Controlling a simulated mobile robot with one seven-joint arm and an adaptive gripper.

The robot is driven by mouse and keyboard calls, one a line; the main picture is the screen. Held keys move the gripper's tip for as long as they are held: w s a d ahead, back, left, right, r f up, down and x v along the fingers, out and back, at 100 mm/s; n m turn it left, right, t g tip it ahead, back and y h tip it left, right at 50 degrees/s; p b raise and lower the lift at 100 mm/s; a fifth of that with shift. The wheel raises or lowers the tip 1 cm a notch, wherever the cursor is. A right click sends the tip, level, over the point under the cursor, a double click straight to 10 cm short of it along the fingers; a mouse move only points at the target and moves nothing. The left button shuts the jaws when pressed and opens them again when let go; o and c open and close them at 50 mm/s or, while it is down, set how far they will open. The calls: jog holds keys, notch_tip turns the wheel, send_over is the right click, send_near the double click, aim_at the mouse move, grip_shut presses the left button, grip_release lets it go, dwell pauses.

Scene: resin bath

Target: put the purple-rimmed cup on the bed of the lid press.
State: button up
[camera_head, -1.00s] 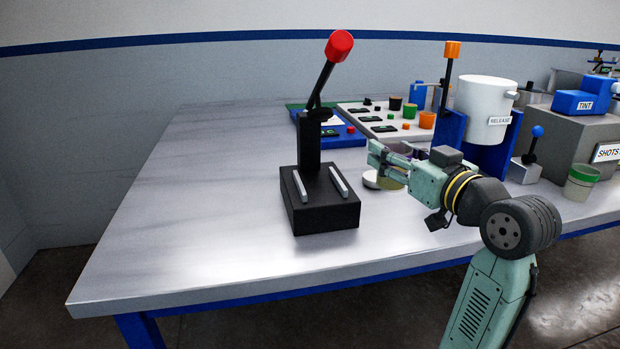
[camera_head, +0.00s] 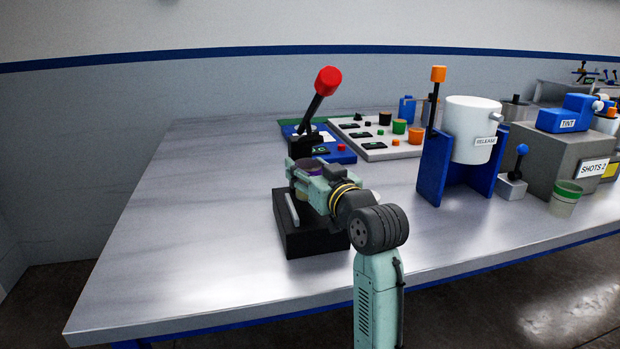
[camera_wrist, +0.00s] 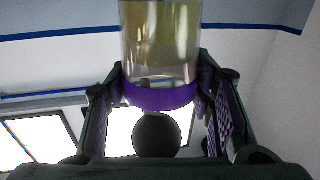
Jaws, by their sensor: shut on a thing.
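The lid press (camera_head: 310,237) is a black block with two pale rails on its bed and a red-knobbed lever (camera_head: 320,92). My gripper (camera_head: 307,176) is over the bed, shut on the purple-rimmed cup (camera_head: 310,165). In the wrist view the clear cup (camera_wrist: 160,95), with yellowish contents, sits between both fingers, its purple rim toward the camera. My gripper hides much of the cup and part of the press, so I cannot tell whether the cup's base touches the bed.
Behind the press are a blue tray (camera_head: 340,152) and a pale tray (camera_head: 375,150) with small coloured parts. To the right stand the white RELEASE tank (camera_head: 475,125) on its blue stand, a grey SHOTS block (camera_head: 560,155) and a green-rimmed cup (camera_head: 565,196). The table is clear left of the press.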

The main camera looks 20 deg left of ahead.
jog(key=shift+d+f, duration=0.2)
jog(key=shift+f, duration=1.3)
jog(key=shift+f, duration=0.2)
jog(key=o, duration=1.2)
jog(key=shift+c, duration=0.2)
jog(key=shift+r+p, duration=0.3)
jog(key=b+v, duration=0.2)
jog(key=v, duration=1)
jog(key=shift+b, duration=0.4)
